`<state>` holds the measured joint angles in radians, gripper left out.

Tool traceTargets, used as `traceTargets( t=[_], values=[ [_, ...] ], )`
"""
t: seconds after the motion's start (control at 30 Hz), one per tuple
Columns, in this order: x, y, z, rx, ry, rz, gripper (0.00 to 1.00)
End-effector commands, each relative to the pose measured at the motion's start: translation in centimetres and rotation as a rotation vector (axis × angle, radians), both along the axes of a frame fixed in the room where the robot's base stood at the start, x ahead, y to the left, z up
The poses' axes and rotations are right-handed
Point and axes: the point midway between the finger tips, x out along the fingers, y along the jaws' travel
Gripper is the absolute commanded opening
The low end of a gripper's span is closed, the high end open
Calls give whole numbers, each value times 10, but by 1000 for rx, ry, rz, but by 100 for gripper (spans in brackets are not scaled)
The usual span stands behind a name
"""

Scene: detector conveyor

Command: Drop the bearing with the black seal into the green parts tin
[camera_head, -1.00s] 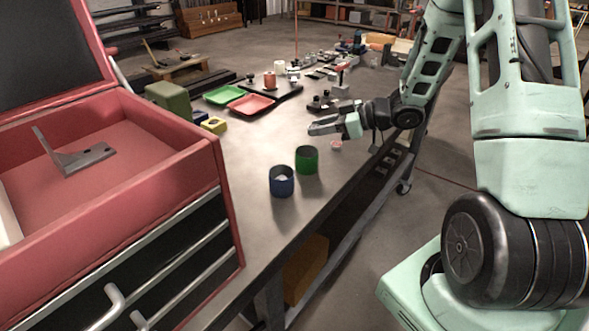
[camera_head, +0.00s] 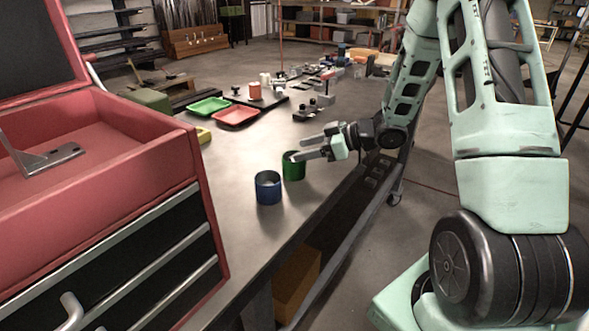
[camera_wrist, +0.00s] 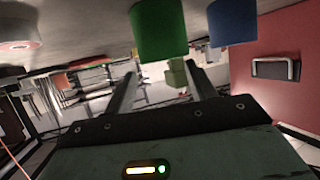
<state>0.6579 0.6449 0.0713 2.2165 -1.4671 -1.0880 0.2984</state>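The green tin (camera_head: 293,171) stands upright on the bench next to the blue tin (camera_head: 268,188). My gripper (camera_head: 297,148) is level, with its two fingers apart and nothing seen between them. In the head view the fingers overlap the green tin's rim; I cannot tell whether they touch. In the wrist view the green tin (camera_wrist: 160,32) hangs at the top centre, and the blue tin (camera_wrist: 232,28) is to its right. A pale round part with a reddish centre (camera_wrist: 20,28) shows at the upper left. I cannot make out a bearing with a black seal.
A red tool chest (camera_head: 110,205) with an open lid stands at the left. A red tray (camera_head: 236,116) and a green tray (camera_head: 209,105) lie farther back, with small parts beyond. The bench is clear between the trays and tins. Its edge runs close to the right of the tins.

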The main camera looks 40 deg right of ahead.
Motion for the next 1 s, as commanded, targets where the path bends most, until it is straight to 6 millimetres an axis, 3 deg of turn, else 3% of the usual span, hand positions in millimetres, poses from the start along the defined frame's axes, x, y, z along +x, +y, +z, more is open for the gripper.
traceTargets(
  t=[0.37,1.0],
  values=[
    [-10,-10,6,-1,-2,-2,56],
    [-105,-95,58,-2,-1,-2,56]
  ],
)
